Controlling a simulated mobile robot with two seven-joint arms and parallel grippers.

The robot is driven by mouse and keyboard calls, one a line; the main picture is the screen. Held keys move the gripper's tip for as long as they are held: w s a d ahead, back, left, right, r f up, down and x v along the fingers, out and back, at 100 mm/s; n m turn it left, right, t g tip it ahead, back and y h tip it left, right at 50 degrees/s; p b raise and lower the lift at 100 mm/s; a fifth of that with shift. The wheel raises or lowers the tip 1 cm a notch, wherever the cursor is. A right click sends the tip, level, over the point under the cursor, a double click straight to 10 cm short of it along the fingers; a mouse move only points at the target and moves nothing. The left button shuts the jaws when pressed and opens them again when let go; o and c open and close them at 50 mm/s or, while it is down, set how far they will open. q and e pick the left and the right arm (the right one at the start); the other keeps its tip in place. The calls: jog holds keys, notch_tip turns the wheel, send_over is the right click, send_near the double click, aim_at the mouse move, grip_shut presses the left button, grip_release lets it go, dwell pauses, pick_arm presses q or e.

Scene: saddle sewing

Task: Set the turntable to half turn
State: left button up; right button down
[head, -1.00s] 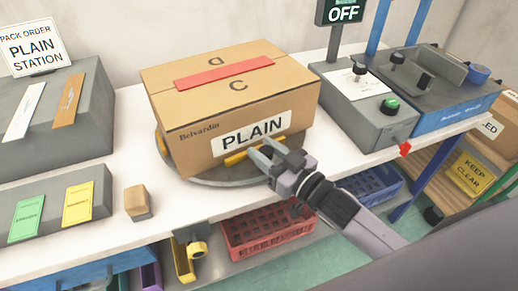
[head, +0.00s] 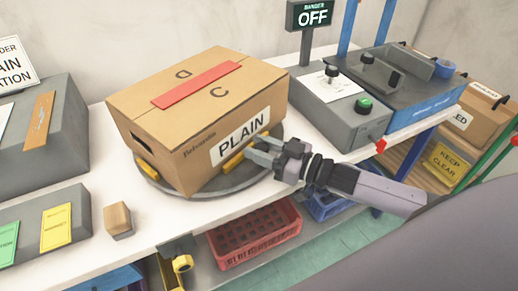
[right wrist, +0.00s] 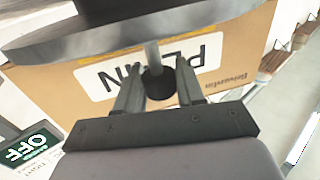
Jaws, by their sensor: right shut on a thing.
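The grey round turntable (head: 235,182) sits on the white bench. A closed cardboard box (head: 195,115) with a red tape strip and a PLAIN label stands on it, turned at an angle. Yellow pieces (head: 144,166) show at the turntable's rim beside the box. My right gripper (head: 258,153) is at the turntable's near right rim, in front of the box's label side. In the right wrist view its fingers (right wrist: 160,88) are shut around a peg with a dark round knob (right wrist: 158,84), below the turntable edge (right wrist: 130,35) in the picture. My left gripper is out of view.
A small wooden block (head: 118,221) stands on the bench left of the turntable. Grey sloped holders with cards (head: 45,235) are at left. A grey control box with a green button (head: 363,105) is at right. A red crate (head: 255,236) sits below the bench.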

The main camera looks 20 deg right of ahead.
jog(key=shift+d+r, duration=0.1)
jog(key=shift+r, duration=0.05)
jog(key=c, duration=0.8)
grip_release()
jog(key=shift+s+d+f, duration=0.2)
jog(key=shift+s+d, duration=0.1)
jog(key=shift+s, duration=0.2)
jog(key=shift+v, duration=2.95)
jog(key=shift+r, duration=0.15)
